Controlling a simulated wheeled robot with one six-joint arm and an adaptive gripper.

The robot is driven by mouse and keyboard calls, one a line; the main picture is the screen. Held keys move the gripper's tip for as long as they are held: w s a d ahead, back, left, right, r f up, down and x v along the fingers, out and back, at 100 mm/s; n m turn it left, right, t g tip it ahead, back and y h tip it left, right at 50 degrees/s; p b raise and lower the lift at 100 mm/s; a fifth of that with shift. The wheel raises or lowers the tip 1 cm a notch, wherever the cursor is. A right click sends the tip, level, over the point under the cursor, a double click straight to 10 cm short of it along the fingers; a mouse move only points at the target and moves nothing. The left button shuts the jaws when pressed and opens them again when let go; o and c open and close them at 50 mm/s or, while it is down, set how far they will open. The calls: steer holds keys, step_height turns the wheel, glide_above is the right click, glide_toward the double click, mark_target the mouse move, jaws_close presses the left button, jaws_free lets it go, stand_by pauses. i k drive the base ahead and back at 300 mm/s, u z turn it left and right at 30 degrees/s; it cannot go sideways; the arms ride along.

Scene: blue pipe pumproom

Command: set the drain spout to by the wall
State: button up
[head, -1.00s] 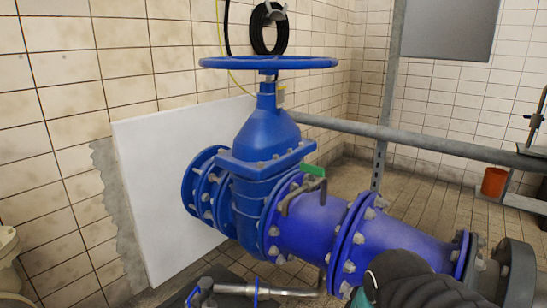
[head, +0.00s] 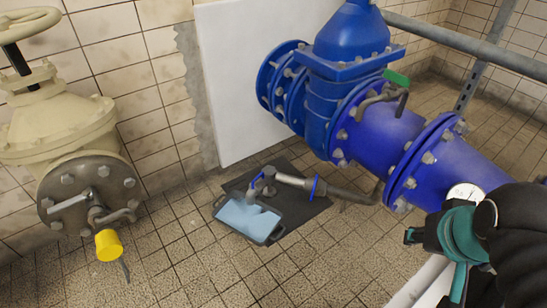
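My gripper (head: 432,268), black and teal, is at the lower right, well apart from the spout. Its two fingers appear spread, one to the left and one downward, with nothing seen between them.
A large blue valve and pipe (head: 385,140) stand above and behind the spout. A cream valve (head: 65,130) with a yellow-capped tap (head: 108,245) is at left. A dark mat (head: 310,205) lies under the tray.

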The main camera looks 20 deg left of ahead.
mark_target(260, 185)
steer(key=u, duration=1.25)
steer(key=k, duration=0.6)
steer(key=z, duration=1.25)
